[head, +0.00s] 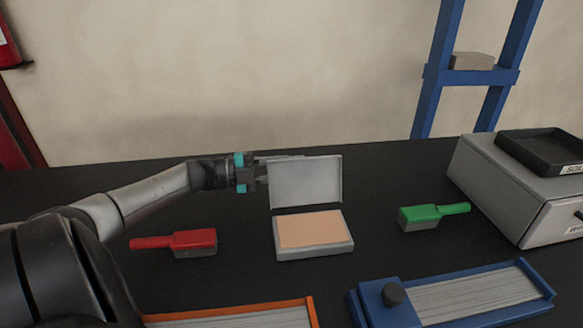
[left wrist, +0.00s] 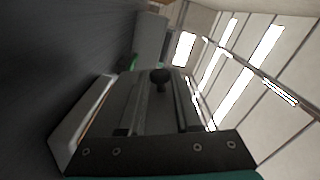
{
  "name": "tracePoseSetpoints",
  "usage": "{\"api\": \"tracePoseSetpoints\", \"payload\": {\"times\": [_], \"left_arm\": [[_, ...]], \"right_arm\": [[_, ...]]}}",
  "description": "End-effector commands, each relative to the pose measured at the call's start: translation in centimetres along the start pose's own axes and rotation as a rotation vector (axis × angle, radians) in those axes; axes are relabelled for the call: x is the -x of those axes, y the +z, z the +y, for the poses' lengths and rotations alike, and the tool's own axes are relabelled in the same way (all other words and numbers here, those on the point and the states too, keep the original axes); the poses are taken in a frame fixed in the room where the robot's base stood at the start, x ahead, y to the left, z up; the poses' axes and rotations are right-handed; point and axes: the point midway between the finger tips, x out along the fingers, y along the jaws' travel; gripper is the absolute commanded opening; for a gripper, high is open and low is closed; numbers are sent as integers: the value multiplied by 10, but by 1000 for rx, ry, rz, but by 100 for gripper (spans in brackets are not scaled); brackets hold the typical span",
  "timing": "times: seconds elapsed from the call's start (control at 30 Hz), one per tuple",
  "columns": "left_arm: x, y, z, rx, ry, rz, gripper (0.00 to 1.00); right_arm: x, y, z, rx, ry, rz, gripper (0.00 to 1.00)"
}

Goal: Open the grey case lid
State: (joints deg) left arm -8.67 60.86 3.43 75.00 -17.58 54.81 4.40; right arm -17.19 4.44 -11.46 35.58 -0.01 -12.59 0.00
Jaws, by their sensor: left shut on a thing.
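The grey case stands on the black table with its lid (head: 306,183) raised about upright at the back edge. The case's base (head: 315,252) is open towards me and shows a flat peach-coloured inside (head: 310,229). My left gripper (head: 264,172) comes in from the left and is shut on the lid near its upper left side. In the left wrist view the left gripper's fingers (left wrist: 160,100) reach up from the bottom, with a dark round knob (left wrist: 160,75) by their tips. The case's pale rim (left wrist: 75,135) shows to their left. My right gripper is not in view.
A red-handled brush (head: 190,240) lies left of the case and a green-handled one (head: 425,216) right. An orange-edged slatted tray (head: 313,312) and a blue-framed one (head: 540,276) are in front. A grey drawer box (head: 485,180) carries a black tray (head: 545,150) at right.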

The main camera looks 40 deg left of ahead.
Motion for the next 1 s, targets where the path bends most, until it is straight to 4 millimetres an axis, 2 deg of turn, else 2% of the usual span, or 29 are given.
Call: {"api": "tracePoseSetpoints", "payload": {"times": [0.03, 0.13, 1.0], "left_arm": [[0, 0, 0, 0, 1, 0, 10], [0, 0, 0, 0, 1, 0, 0], [0, 0, 1, 0, 2, -1, 0]], "right_arm": [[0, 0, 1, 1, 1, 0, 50], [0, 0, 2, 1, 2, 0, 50], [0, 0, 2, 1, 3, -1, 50]]}}
